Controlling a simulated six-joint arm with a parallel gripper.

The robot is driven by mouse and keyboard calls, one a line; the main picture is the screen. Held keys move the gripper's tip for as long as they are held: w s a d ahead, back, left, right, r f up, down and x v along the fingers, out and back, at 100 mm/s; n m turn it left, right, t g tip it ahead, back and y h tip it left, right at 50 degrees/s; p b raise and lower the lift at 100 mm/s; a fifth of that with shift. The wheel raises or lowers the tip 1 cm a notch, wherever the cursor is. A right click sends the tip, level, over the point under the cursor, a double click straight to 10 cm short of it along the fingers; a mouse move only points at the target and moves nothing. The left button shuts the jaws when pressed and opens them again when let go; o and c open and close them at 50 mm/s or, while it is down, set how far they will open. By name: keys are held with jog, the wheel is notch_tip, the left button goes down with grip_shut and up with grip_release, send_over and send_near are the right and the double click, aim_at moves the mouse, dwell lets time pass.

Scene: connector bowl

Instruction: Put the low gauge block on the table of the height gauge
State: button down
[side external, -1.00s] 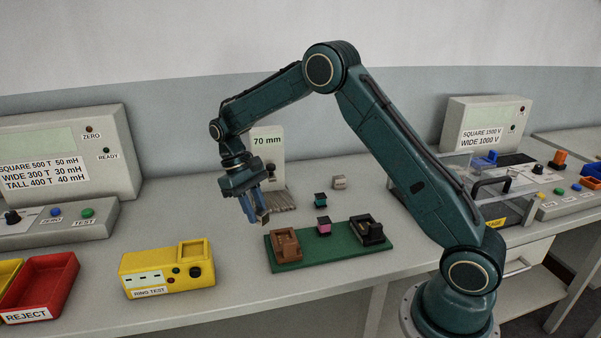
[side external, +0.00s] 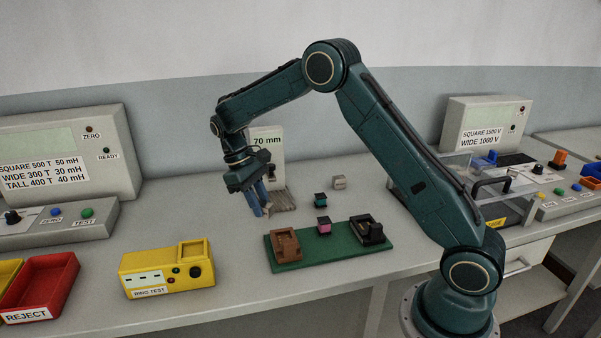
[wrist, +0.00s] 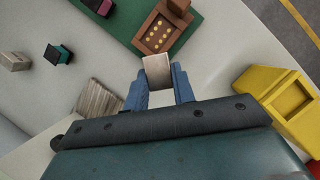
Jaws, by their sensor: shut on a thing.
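My gripper (wrist: 158,88) is shut on a small pale grey-brown gauge block (wrist: 157,70), gripped between its blue fingertips. In the side view my gripper (side external: 261,205) hangs in the air in front of the height gauge (side external: 267,145), which reads 70 mm. The height gauge's table (side external: 284,200) is a streaky grey slab, just right of the fingers there; it also shows in the wrist view (wrist: 98,98), left of the held block and apart from it. Another pale block (side external: 339,182) stands farther right on the bench. I cannot tell from the frames which block is lower.
A green board (side external: 330,250) with a brown connector (side external: 285,245), a pink part (side external: 323,225) and a black connector (side external: 368,230) lies in front. A teal part (side external: 320,199) stands behind it. The yellow ring tester (side external: 168,270) is front left. Bench between them is clear.

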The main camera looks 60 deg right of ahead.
jog(key=w+a+r+n, duration=0.1)
jog(key=a+r+n, duration=0.1)
jog(key=a+r, duration=0.4)
jog(key=shift+h, duration=0.4)
jog(key=shift+a+r, duration=0.15)
jog(key=shift+d+f, duration=0.2)
dwell(0.3)
notch_tip(320, 180, down, 8)
jog(key=s+m+y, duration=0.1)
jog(key=s+m, duration=0.1)
jog(key=m, duration=0.1)
jog(key=shift+a, duration=0.2)
dwell(0.4)
